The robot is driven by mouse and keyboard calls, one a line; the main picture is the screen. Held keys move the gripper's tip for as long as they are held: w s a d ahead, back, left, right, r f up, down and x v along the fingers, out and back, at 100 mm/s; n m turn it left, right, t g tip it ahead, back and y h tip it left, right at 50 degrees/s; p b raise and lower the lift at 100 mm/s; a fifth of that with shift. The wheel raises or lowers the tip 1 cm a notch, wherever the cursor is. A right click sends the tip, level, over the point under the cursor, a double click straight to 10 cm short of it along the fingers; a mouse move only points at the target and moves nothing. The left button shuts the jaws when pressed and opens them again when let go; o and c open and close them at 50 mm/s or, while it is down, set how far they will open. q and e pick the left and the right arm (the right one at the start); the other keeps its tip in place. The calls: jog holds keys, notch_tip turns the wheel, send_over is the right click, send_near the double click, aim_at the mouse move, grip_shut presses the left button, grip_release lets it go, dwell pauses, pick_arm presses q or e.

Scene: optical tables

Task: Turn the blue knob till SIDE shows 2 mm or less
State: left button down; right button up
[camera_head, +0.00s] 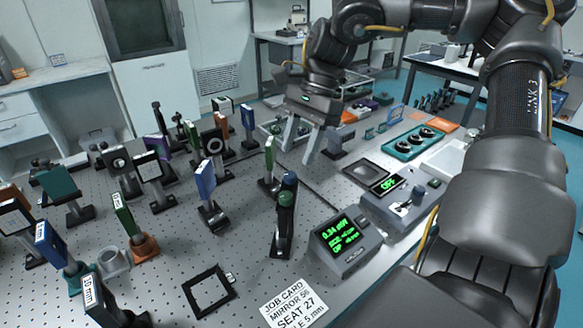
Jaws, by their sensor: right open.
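A dark mount stands upright near the middle of the optical table, with a blue knob (290,180) at its top and a green knob (286,198) just below and in front. A meter (340,237) stands to its right. Its lit green screen seems to read 0.34 mW on the top line; the smaller lines below, where SIDE may be, are too small to read surely. My right gripper (297,155) is open and empty, fingers pointing down, behind the blue knob and apart from it. My left gripper is not in view.
A box with an OFF display and a lever (401,201) stands right of the meter. A job card (293,304) and a black square frame (209,291) lie in front. Several upright optics, including a blue plate (205,180), crowd the left. A teal tray (415,142) lies behind right.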

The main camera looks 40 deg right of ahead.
aim_at(291, 173)
jog(key=x, duration=0.5)
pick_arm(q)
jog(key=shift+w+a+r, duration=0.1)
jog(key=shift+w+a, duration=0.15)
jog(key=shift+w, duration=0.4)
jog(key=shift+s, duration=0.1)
pick_arm(e)
jog(key=shift+s, duration=0.1)
